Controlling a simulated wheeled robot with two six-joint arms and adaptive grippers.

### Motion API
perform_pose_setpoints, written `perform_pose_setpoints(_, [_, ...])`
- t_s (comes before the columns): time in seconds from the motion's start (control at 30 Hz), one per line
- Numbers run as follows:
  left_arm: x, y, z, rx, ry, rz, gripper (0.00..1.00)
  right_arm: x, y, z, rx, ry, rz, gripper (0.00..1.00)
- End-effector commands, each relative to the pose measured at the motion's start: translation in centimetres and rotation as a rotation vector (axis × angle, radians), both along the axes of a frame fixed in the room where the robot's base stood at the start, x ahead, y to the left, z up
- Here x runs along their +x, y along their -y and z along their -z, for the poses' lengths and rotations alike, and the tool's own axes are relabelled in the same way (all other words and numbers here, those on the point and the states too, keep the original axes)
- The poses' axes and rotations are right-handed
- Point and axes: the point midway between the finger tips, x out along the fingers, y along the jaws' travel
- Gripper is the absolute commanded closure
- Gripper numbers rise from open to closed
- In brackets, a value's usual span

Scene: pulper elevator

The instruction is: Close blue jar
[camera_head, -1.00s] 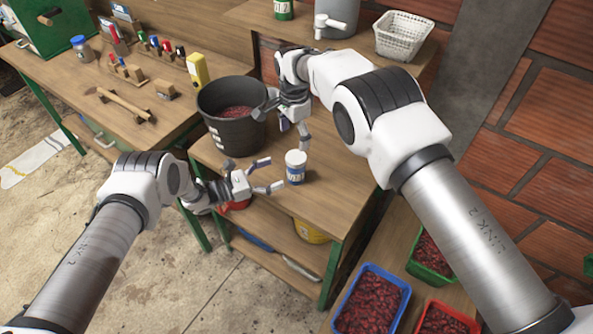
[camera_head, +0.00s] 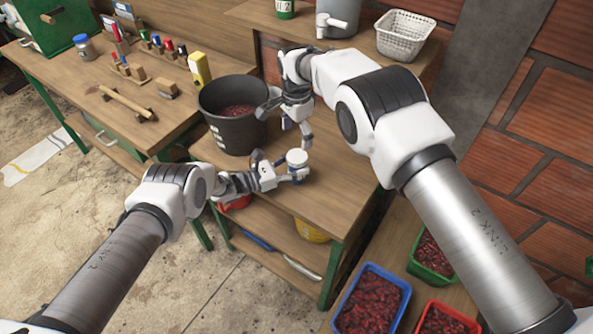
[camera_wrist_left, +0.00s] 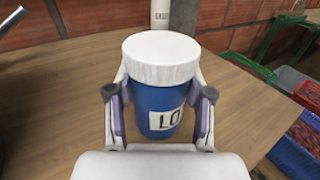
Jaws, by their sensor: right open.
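The blue jar (camera_wrist_left: 163,108) stands upright on the small wooden table, with a white lid (camera_wrist_left: 160,57) on its top and a partly visible label. In the head view the white lid (camera_head: 297,157) shows, and much of the blue body is hidden by fingers. My left gripper (camera_head: 293,169) has one finger on each side of the jar, and in the left wrist view its pads (camera_wrist_left: 161,115) appear to press on the jar body. My right gripper (camera_head: 297,134) is open and empty, pointing down just above and behind the jar. Whether the lid is screwed tight cannot be told.
A black bucket (camera_head: 228,138) of red cherries stands left of the jar on the same table. Crates of cherries, one blue (camera_head: 362,272), stand lower right. A workbench (camera_head: 75,82) with tools is at left. Bare tabletop (camera_head: 335,185) lies right of the jar.

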Motion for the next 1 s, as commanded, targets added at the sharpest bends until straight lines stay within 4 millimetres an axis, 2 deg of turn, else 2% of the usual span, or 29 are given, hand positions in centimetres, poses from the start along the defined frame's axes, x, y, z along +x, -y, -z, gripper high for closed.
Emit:
perform_pose_setpoints(0.23, [0.00, 0.00, 0.00, 0.000, 0.000, 0.000, 1.00, 0.00, 0.00, 0.00, 0.000, 0.000, -0.047, 0.19])
perform_pose_setpoints(0.37, [-0.01, 0.00, 0.01, 0.000, 0.000, 0.000, 1.00, 0.00, 0.00, 0.00, 0.000, 0.000, -0.256, 0.19])
perform_pose_setpoints(0.47, [-0.02, 0.00, 0.02, 0.000, 0.000, 0.000, 1.00, 0.01, 0.01, 0.00, 0.000, -0.001, -0.530, 0.19])
perform_pose_setpoints(1.0, [-0.04, -0.01, 0.05, 0.000, -0.001, 0.000, 1.00, 0.02, 0.02, -0.01, -0.001, -0.002, -2.245, 0.19])
